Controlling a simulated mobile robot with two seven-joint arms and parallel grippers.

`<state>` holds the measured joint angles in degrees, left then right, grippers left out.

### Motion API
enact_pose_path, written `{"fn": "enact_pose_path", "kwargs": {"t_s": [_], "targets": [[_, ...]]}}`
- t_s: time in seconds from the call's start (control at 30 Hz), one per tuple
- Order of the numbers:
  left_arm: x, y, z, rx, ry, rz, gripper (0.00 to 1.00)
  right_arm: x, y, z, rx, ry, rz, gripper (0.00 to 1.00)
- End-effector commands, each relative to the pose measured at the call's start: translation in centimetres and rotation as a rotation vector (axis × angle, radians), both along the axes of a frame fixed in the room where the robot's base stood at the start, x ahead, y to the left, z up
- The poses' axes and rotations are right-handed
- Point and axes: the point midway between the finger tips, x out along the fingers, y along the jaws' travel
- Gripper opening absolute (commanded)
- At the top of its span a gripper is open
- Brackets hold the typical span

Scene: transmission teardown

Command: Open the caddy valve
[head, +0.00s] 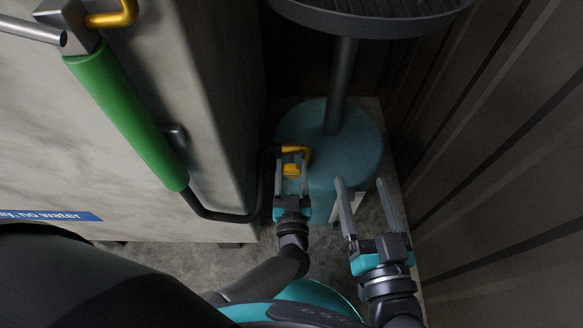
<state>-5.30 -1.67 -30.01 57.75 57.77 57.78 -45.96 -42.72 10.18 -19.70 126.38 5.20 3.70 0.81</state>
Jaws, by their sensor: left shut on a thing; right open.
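The caddy is a teal cylinder (357,145) with a grey post and a dark ribbed round top. A yellow valve piece (292,168) sits at its left front, beside a yellow elbow (305,152) joined to a black hose. My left gripper (292,172) is shut on the yellow valve piece, with one finger on each side of it. The fingers partly hide how the valve joins the caddy. My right gripper (363,184) is open and empty, with its fingers apart in front of the caddy's right side.
A large grey cabinet (215,110) stands on the left. A green-sleeved wand (122,118) hangs on it, with a black hose (225,215) running to the caddy. A dark ribbed wall (500,150) is close on the right. The dark round top (370,22) overhangs the caddy.

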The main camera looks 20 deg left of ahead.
Motion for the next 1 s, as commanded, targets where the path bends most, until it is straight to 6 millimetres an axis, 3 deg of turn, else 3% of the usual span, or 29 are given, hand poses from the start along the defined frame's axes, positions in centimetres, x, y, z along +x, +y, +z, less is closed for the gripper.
{"fn": "enact_pose_path", "kwargs": {"t_s": [0.37,1.0], "targets": [[-0.03,0.03,-0.05,-0.127,-0.033,0.001,0.01,-0.01,0.02,-0.14,-0.006,0.012,0.002,0.79],[-0.07,0.28,-0.19,-0.687,-0.195,0.0,0.01,0.14,-0.1,0.21,-0.004,0.002,-0.001,0.79]]}}
